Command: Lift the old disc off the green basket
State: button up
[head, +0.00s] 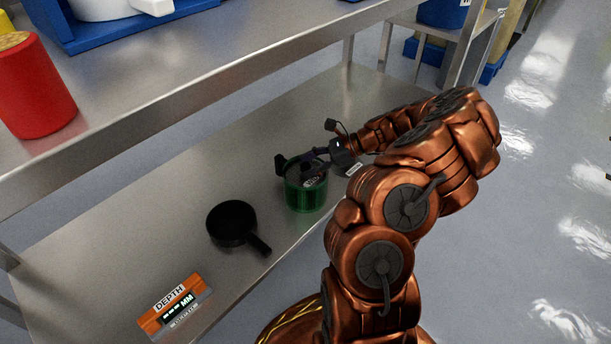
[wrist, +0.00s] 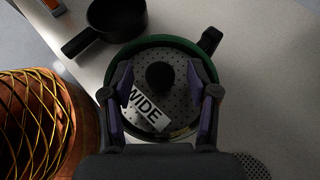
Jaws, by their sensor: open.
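The green basket (head: 305,195) stands on the lower steel shelf; in the wrist view its green rim (wrist: 165,41) shows around the disc. The old disc (wrist: 178,75) is a grey perforated plate with a dark round knob (wrist: 160,76) at its centre and a label reading "WIDE" (wrist: 146,108). It lies inside the basket's rim. My gripper (wrist: 162,84) is open over the disc, one finger on each side of the knob and apart from it. In the head view my gripper (head: 310,160) is at the basket's top and hides most of the disc.
A black pan (head: 232,222) with a handle lies on the lower shelf (head: 130,225), left of the basket. An orange depth gauge (head: 175,307) is near the front. The upper shelf (head: 190,85) holds a red canister (head: 35,88) and overhangs behind.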

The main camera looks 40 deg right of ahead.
grip_shut()
dwell(0.4)
jog(key=shift+r, duration=0.1)
jog(key=shift+r, duration=0.25)
notch_tip(320, 180, up, 4)
jog(key=p, duration=0.3)
jog(key=shift+s+f, duration=0.1)
jog(key=shift+f, duration=0.05)
jog(key=s+p, duration=0.4)
jog(key=s, duration=1.2)
jog(key=shift+d+r, duration=0.3)
jog(key=shift+d, duration=0.15)
